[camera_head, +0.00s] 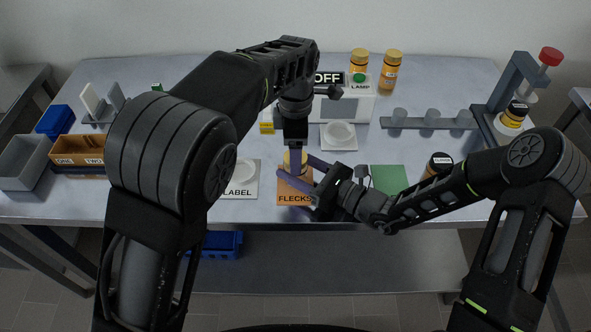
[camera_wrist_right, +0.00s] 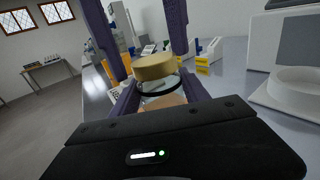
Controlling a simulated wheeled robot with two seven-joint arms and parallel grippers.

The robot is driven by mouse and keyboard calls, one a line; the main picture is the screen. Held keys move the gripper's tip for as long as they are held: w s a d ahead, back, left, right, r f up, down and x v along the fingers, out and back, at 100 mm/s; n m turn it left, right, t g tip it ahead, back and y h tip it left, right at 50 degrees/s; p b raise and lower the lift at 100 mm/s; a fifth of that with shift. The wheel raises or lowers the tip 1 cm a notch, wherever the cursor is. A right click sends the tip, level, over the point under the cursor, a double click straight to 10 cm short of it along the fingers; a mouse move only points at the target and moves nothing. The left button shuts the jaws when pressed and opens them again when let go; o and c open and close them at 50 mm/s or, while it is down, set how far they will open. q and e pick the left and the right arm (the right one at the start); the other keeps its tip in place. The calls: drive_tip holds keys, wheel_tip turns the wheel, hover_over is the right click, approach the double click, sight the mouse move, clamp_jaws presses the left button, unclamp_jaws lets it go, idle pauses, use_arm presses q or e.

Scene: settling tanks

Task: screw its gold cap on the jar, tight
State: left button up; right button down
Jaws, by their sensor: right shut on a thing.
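The jar (camera_wrist_right: 158,89) is a small clear vessel with a black ring near its top, standing upright on the orange FLECKS card (camera_head: 295,199).
A white LABEL card (camera_head: 240,187) lies left of the orange card and a green card (camera_head: 389,180) right. A white device with a round pan (camera_head: 339,137) stands behind. Two amber jars (camera_head: 391,70) are at the back. A rack of grey cups (camera_head: 430,123) stands right.

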use_arm(q)
drive_tip(key=shift+f, duration=0.3)
drive_tip(key=shift+c, duration=0.5)
